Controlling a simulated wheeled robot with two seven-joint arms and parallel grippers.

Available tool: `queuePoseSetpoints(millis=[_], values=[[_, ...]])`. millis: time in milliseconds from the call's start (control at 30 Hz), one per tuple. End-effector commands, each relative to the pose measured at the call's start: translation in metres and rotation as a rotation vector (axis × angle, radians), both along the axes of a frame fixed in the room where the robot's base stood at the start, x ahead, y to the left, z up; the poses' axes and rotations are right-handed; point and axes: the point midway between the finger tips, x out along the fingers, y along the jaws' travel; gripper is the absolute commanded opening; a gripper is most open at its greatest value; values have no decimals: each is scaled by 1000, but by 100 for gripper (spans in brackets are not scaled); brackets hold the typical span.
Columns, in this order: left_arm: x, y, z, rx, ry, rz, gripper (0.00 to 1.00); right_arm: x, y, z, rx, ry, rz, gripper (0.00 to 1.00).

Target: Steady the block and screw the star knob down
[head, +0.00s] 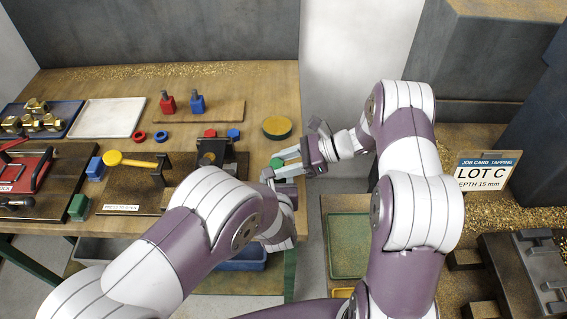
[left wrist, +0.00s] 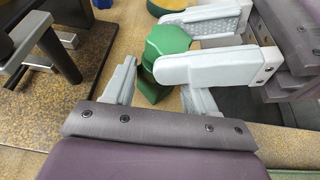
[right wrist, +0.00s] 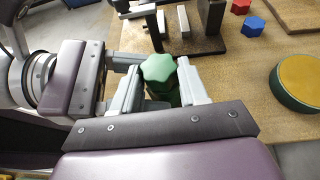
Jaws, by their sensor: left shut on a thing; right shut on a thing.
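The green star knob (head: 277,162) is on top of a green block (left wrist: 150,88) near the front right edge of the bench. The right wrist view shows the knob (right wrist: 158,68) from above, with the block mostly hidden under it. My left gripper (left wrist: 158,92) is shut on the block, one finger on each side. My right gripper (right wrist: 161,80) comes in from the right and is shut on the star knob. Whether a gap is left between knob and block cannot be told.
A dark fixture (head: 212,150) stands just left of the grippers. A round yellow-topped pad (head: 277,127) lies behind them. Red and blue hex pieces (head: 234,134) lie near the fixture. A green tray (head: 348,245) sits lower right, beyond the bench edge.

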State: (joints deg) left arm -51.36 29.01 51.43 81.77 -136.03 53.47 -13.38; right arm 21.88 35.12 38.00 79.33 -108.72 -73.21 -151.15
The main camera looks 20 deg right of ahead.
Motion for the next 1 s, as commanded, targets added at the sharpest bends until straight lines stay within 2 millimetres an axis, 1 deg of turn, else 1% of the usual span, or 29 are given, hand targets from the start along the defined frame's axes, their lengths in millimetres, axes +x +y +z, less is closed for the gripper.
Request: queuePoseSetpoints(millis=[33, 533, 1000], values=[[6, -3, 11, -19, -24, 6, 2, -5, 1, -6, -1, 17, 6, 6], [5, -3, 11, -18, -23, 5, 2, -4, 2, 0, 12, 8, 15, 6], [5, -3, 10, -17, -22, 4, 2, -3, 2, -3, 11, 2, 15, 6]])
